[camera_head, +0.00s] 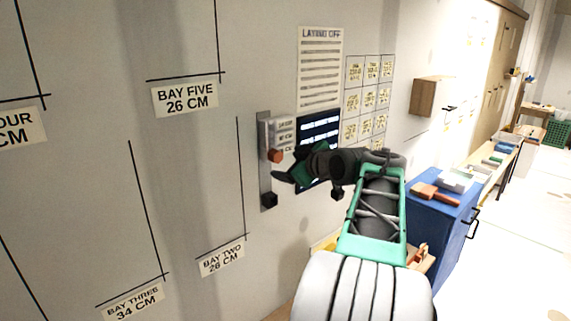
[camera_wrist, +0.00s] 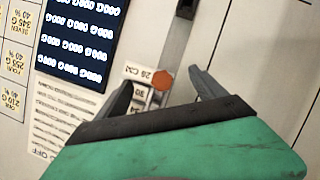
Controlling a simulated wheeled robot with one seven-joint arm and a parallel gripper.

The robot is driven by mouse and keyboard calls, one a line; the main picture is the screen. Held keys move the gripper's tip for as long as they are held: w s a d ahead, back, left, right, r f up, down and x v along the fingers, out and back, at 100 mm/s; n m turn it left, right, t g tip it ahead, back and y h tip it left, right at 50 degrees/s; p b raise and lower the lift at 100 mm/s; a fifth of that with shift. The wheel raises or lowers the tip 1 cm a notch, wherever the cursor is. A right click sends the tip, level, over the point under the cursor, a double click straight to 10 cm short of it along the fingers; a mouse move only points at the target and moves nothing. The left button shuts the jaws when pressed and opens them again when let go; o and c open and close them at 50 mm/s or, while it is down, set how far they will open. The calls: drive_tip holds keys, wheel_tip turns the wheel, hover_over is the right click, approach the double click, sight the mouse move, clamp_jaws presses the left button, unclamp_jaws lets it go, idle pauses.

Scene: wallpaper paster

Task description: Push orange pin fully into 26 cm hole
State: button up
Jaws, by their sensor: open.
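The orange pin (camera_head: 275,155) sits at the lowest label on a narrow grey wall plate (camera_head: 265,178). In the wrist view the orange pin (camera_wrist: 162,79) is beside the white 26 CM label (camera_wrist: 137,73). How deep the pin sits in its hole cannot be told. My gripper (camera_head: 292,170) is just right of the pin in the head view. In the wrist view my gripper (camera_wrist: 160,84) is open, with one finger on each side of the pin and nothing held. Contact with the pin is not visible. The hole itself is hidden behind the pin.
A dark screen (camera_head: 319,135) is on the wall close to the plate, partly behind my gripper. A black block (camera_head: 269,200) is at the plate's lower end. A blue cabinet (camera_head: 436,235) stands at right. The wall left of the plate is flat, with marked bays.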

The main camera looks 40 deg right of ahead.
drive_tip(key=s+b, duration=0.1)
drive_tip(key=s, duration=0.2)
drive_tip(key=shift+s, duration=0.25)
idle(0.4)
